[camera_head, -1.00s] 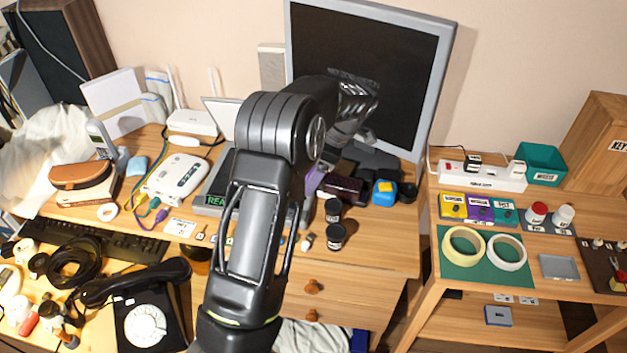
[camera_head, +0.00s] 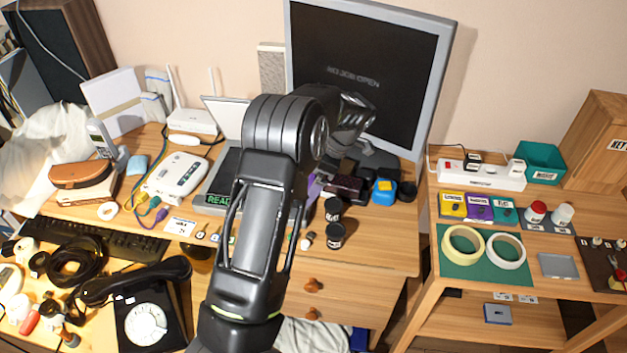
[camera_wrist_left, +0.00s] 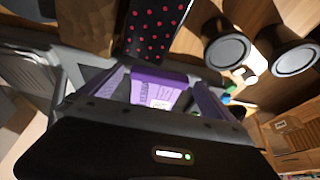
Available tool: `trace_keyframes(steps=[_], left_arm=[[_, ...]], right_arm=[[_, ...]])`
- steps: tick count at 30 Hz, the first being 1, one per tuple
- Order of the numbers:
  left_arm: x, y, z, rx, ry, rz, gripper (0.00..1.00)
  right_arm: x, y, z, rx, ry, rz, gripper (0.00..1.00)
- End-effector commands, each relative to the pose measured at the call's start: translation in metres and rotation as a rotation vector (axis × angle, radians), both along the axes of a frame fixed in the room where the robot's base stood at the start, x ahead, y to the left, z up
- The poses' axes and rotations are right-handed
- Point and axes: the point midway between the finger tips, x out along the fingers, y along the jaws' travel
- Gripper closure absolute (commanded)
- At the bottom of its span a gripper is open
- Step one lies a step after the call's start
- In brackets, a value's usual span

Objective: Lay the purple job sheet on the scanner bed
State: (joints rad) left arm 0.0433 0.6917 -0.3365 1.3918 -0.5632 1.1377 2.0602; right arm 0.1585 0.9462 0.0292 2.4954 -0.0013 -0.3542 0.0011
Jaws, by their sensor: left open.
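A purple piece with a small white label (camera_wrist_left: 160,90), which looks like the job sheet, shows in the left wrist view. My left gripper (camera_wrist_left: 158,83) is open, with a finger at either side of this piece. I cannot tell whether they touch it. In the head view a purple edge (camera_head: 313,187) shows just right of my left forearm, which hides the fingertips. The grey machine with a green READY display (camera_head: 218,199) and a raised pale lid looks like the scanner. My forearm hides its right part. My right gripper is not in view.
Two black jars (camera_head: 335,236) and a dark red box (camera_head: 345,187) stand right of my forearm. The monitor (camera_head: 370,75) behind reads NO JOB OPEN. A white router-like box (camera_head: 178,176) and cables lie left. The black telephone (camera_head: 148,315) is at front left.

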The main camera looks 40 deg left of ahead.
Motion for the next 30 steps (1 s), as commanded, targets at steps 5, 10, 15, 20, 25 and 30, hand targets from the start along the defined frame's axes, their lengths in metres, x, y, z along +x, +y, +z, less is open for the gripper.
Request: trace_keyframes(steps=[5,10,15,20,25,30], left_arm=[[0.000,0.000,0.003,0.000,0.000,0.000,0.00],[0.004,-0.004,0.014,0.001,-0.004,-0.001,0.00],[0.010,-0.015,0.042,0.000,-0.005,-0.002,0.00],[0.016,-0.026,0.074,0.002,-0.005,-0.001,0.00],[0.021,-0.036,0.105,0.001,-0.001,-0.003,0.00],[0.022,-0.040,0.114,0.000,0.000,-0.001,0.00]], right_arm=[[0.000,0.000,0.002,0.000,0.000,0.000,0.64],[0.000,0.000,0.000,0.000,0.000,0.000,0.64],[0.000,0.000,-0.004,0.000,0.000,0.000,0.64],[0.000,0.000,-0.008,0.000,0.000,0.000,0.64],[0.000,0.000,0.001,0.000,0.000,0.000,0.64],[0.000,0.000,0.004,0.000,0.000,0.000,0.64]])
